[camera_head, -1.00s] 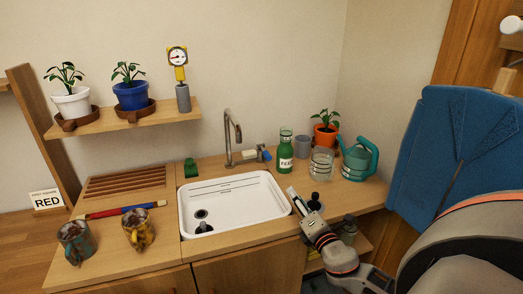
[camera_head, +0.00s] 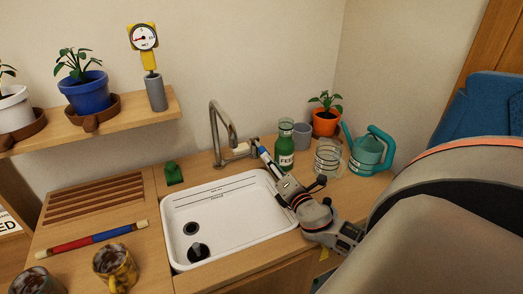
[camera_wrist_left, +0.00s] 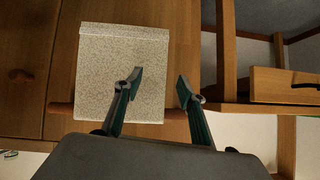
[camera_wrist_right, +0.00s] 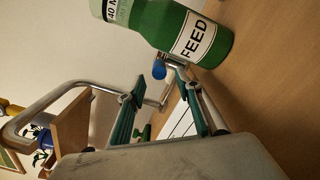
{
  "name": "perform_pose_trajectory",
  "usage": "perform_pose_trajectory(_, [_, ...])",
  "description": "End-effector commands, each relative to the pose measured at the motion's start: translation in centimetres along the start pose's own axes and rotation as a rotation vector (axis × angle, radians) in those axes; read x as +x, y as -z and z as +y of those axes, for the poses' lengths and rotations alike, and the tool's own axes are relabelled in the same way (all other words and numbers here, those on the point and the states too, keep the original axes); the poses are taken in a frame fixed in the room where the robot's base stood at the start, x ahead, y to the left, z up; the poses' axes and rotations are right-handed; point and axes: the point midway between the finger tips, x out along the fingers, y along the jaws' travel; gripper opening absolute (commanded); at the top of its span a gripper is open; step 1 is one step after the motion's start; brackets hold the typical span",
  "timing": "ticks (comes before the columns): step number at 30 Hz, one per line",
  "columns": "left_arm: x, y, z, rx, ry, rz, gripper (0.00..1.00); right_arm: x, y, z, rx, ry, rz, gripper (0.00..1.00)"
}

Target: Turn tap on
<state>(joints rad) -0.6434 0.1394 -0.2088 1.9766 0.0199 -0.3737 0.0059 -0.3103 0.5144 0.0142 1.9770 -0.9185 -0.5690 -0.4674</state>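The metal tap (camera_head: 215,128) has a curved spout over the back of the white sink (camera_head: 185,205). Its lever has a blue end (camera_head: 256,142), right of the spout. My right gripper (camera_head: 267,157) reaches over the sink's right rim, close to the blue end. In the right wrist view the right gripper (camera_wrist_right: 156,88) is open and empty, with the blue end (camera_wrist_right: 159,69) just ahead, between the fingertip directions. Contact cannot be told. My left gripper (camera_wrist_left: 159,78) shows only in its wrist view, open and empty before a speckled panel (camera_wrist_left: 120,85).
A green FEED bottle (camera_head: 285,145) stands right beside the lever, close to my right gripper. A grey cup (camera_head: 301,136), glass jar (camera_head: 328,158), orange plant pot (camera_head: 325,123) and teal watering can (camera_head: 368,153) stand farther right. A green object (camera_head: 173,173) sits left of the tap.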

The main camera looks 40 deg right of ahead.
Motion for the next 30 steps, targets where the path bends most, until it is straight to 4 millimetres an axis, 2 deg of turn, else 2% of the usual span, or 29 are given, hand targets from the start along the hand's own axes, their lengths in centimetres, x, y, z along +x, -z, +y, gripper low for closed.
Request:
perform_pose_trajectory(6, [-0.2,-0.2,0.1,-0.002,-0.002,-0.006,0.4,3.5,-0.1,0.2,-0.001,-0.003,-0.002,0.34])
perform_pose_trajectory(12, [-0.2,-0.2,0.1,-0.003,-0.002,-0.005,0.4,5.8,-0.1,0.1,-0.001,-0.002,-0.001,0.34])
perform_pose_trajectory(17, [-0.1,-0.1,0.1,-0.002,-0.002,-0.003,0.4,6.6,-0.1,0.1,0.0,-0.002,-0.001,0.34])
perform_pose_trajectory(24, [-0.1,0.0,0.1,-0.002,-0.002,-0.001,0.4,6.6,-0.1,0.1,0.0,-0.001,-0.001,0.34])
perform_pose_trajectory(25, [-0.1,0.0,0.1,-0.002,-0.002,-0.001,0.4,6.6,-0.1,0.1,0.0,-0.001,-0.001,0.32])
perform_pose_trajectory(27, [-0.1,0.0,0.1,-0.002,-0.002,-0.001,0.4,6.6,-0.1,0.1,0.0,-0.001,-0.001,0.14])
perform_pose_trajectory(29, [-0.1,0.0,0.1,-0.002,-0.002,-0.001,0.4,6.6,-0.1,0.1,0.0,-0.001,-0.001,0.0])
perform_pose_trajectory(30, [-0.1,0.0,0.1,-0.002,-0.002,-0.001,0.4,6.6,-0.1,0.1,0.0,-0.001,-0.001,0.0])
